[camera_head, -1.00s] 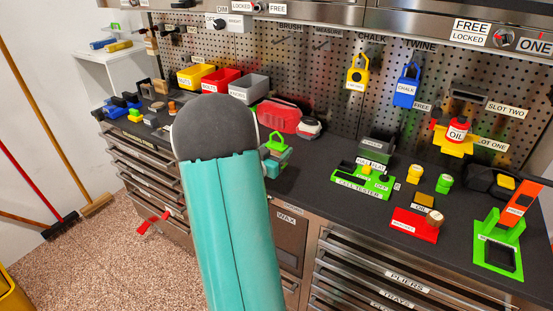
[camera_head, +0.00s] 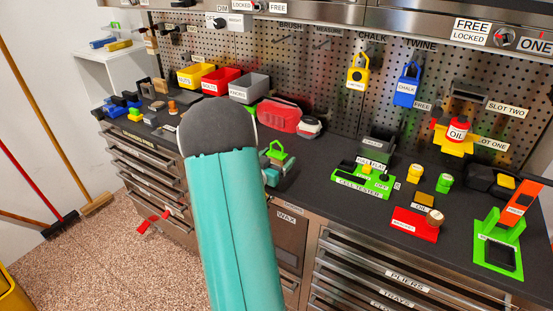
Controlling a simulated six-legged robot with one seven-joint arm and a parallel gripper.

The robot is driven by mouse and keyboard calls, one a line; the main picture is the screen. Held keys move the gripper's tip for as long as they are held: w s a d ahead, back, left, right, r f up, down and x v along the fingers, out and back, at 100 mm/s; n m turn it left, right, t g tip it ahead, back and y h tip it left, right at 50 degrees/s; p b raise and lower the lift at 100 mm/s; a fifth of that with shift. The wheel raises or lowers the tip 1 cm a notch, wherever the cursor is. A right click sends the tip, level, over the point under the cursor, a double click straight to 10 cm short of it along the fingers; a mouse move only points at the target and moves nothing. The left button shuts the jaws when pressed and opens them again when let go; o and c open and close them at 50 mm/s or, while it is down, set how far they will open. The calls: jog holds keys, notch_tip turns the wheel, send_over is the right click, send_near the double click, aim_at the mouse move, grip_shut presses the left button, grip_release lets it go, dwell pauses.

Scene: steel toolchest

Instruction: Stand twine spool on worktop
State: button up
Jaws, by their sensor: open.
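I cannot make out a thing plainly marked as the twine spool. A blue holder (camera_head: 406,86) labelled CHALK hangs on the pegboard under the TWINE sign. A yellow holder (camera_head: 357,72) with a label too small to read hangs under the CHALK sign. The dark worktop (camera_head: 318,178) runs below the pegboard. My teal arm covers the middle of the view. A small teal part just right of its dark rounded end appears to be my gripper (camera_head: 273,172), open and low over the worktop by a green piece (camera_head: 277,151). Its fingertips are not clear.
Yellow, red and grey bins (camera_head: 246,89) stand at the back left. A red and grey tool (camera_head: 285,117) lies behind my arm. A green cell tester (camera_head: 360,182), a red block (camera_head: 414,224) and a green stand (camera_head: 497,250) crowd the right. Some worktop right of my arm is bare.

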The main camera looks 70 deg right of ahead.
jog(key=shift+r, duration=0.1)
jog(key=shift+a, duration=0.25)
jog(key=w+a, duration=0.1)
jog(key=a, duration=1)
jog(key=shift+w+a, duration=0.2)
jog(key=shift+w, duration=0.2)
jog(key=shift+r, duration=0.1)
